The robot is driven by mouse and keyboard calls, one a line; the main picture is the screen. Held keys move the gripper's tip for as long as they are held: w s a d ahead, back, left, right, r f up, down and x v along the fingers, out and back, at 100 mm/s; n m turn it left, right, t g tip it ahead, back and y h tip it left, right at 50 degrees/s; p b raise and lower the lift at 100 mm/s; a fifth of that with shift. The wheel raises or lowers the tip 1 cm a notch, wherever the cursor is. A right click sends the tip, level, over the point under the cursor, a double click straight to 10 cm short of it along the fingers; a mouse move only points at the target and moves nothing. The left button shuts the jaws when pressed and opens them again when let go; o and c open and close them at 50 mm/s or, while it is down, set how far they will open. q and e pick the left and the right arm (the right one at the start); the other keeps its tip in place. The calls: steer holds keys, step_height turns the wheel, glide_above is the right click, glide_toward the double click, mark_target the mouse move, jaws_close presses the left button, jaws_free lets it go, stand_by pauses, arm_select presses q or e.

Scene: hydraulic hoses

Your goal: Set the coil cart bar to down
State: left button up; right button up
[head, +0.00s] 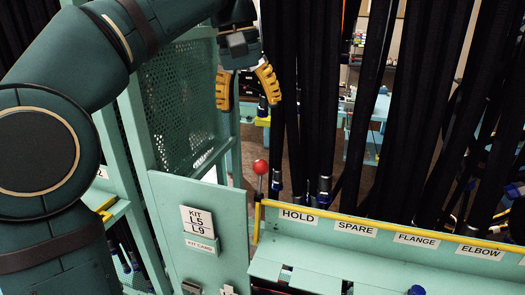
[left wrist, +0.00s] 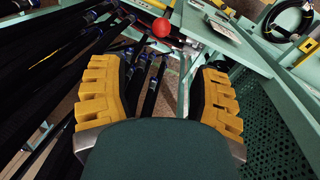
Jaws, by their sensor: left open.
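A red ball knob (head: 260,167) sits on top of a short upright dark stem at the left end of the labelled teal cart. A yellow bar (head: 390,229) runs along the cart's upper edge, and its left end bends down beside the stem. I cannot tell for sure which part is the coil cart bar. My left gripper (head: 246,98) is open and empty, above and apart from the knob. In the left wrist view the red knob (left wrist: 161,27) shows beyond the open fingertips, near the top middle. My right gripper is not in view.
Black hoses (head: 370,110) hang in a dense row behind the cart, close to the right of the gripper. A teal perforated panel (head: 175,105) stands at left. Labels mark the cart front.

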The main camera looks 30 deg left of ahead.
mark_target(259, 161)
arm_select(q)
steer(key=f+b, duration=0.1)
steer(key=f, duration=0.3)
steer(key=d+f+b, duration=0.1)
steer(key=f, duration=0.4)
steer(key=d+f+b, duration=0.1)
steer(key=f, duration=0.3)
steer(key=shift+w+f, duration=0.15)
steer(key=shift+f, duration=0.05)
jaws_close()
